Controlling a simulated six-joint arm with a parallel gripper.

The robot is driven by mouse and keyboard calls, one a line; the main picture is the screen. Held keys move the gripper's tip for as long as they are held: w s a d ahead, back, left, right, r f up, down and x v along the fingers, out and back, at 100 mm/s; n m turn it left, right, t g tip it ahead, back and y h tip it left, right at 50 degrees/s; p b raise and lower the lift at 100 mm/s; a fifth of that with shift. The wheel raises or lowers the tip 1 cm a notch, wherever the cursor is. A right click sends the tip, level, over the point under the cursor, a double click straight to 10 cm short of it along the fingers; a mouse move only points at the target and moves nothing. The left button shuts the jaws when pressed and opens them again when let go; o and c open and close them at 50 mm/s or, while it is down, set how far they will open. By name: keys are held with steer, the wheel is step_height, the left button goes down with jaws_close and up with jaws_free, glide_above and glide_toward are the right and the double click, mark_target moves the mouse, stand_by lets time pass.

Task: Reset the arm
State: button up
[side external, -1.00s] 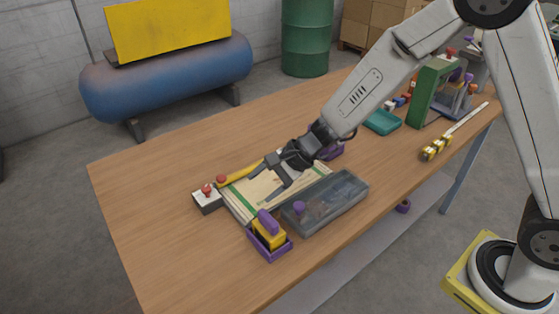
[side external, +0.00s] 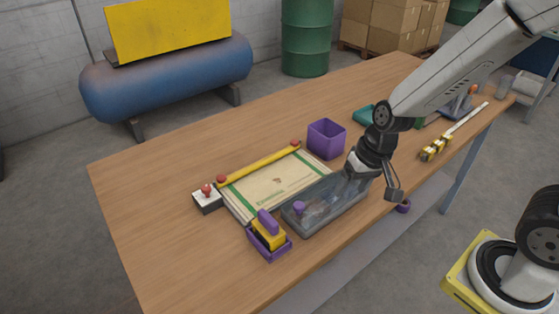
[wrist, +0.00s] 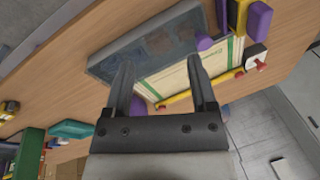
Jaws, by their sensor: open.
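My gripper (wrist: 162,82) is open and empty in the wrist view, its two fingers pointing toward the bench. In the side view my gripper (side external: 392,188) hangs at the front edge of the wooden bench, right of the grey clear-lidded box (side external: 325,205). The flat sack (side external: 275,185), pale with green borders, lies on the bench behind that box. A yellow bar (side external: 260,165) with red ends lies along the sack's far edge. My gripper appears clear of all of them.
A purple bin (side external: 326,139) stands behind the box. A purple tray with a yellow tool (side external: 269,236) sits at the front. A white box with a red button (side external: 207,198) is at left. A yellow-and-black tool (side external: 434,150) lies at right. The bench's left end is bare.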

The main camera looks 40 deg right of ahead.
steer(key=s+d+n, duration=0.1)
steer(key=s+d+n+h, duration=0.1)
steer(key=s+d+r+n+h, duration=0.1)
steer(key=d, duration=0.1)
steer(key=shift+n+t, duration=0.3)
steer(key=shift+o, duration=0.2)
stand_by(0.4)
